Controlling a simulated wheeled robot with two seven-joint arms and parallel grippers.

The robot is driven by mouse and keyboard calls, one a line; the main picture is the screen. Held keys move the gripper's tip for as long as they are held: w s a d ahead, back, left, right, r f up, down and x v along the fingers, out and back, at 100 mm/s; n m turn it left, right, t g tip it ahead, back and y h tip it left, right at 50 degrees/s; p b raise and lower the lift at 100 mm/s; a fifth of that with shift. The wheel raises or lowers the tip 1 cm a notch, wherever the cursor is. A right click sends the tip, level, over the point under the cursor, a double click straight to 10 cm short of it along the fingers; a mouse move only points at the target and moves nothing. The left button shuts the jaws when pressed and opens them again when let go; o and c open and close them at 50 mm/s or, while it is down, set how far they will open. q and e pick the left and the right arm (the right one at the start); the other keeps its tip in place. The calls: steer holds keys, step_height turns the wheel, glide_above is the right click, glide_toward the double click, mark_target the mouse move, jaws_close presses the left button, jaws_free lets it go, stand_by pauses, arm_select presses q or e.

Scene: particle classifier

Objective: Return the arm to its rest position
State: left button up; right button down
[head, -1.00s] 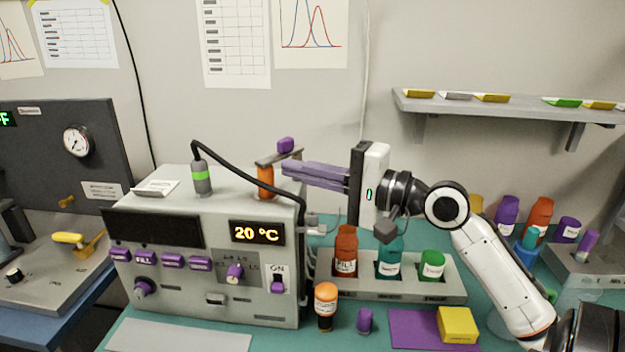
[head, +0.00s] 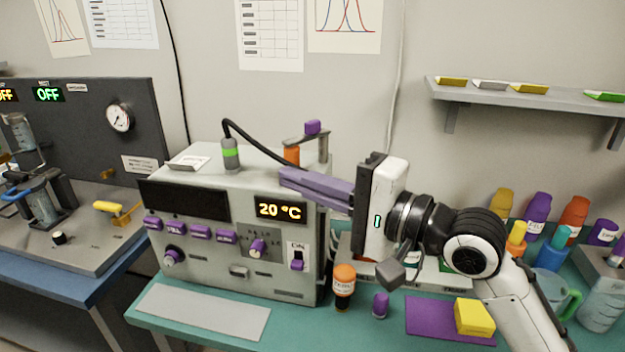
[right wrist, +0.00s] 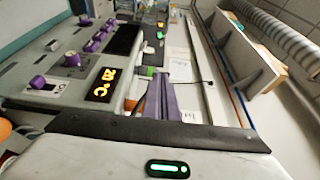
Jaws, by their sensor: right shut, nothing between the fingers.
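My right arm comes in from the lower right in the head view. Its gripper (head: 284,179) has purple fingers, which lie together and hold nothing. The fingers point left, just in front of the top right part of the grey machine (head: 160,262) with the 20 °C display. In the right wrist view the shut purple fingers (right wrist: 160,88) point away beside the machine's top. My left gripper is not in view.
An orange bottle (head: 344,286), a purple cap (head: 380,306) and a yellow block (head: 474,316) on a purple mat (head: 424,322) stand below my arm. A bottle rack (head: 450,279) is partly hidden behind it. A wall shelf (head: 520,95) is at upper right.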

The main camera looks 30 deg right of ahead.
stand_by(0.4)
steer(key=s+a+f+n+g+h, duration=0.1)
steer(key=s+f+n+g+h, duration=0.15)
steer(key=f, duration=0.85)
steer(key=s+f+n+g+h, duration=0.2)
steer(key=s+f+n+g, duration=0.15)
steer(key=f, duration=0.75)
steer(key=s+a+f+n+g+h, duration=0.2)
steer(key=s+f+n+g, duration=0.6)
steer(key=s+f, duration=0.8)
steer(key=w+a+f+t+y, duration=0.1)
steer(key=w+a+f+t, duration=0.1)
steer(key=f, duration=0.3)
steer(key=w+a+f+n+t+y, duration=0.1)
steer(key=w+a+f+t, duration=0.1)
steer(key=f+t, duration=0.2)
step_height(320, 180, down, 2)
steer(key=shift+a+f, duration=0.1)
steer(key=shift+a, duration=0.2)
steer(key=shift+w+d, duration=0.1)
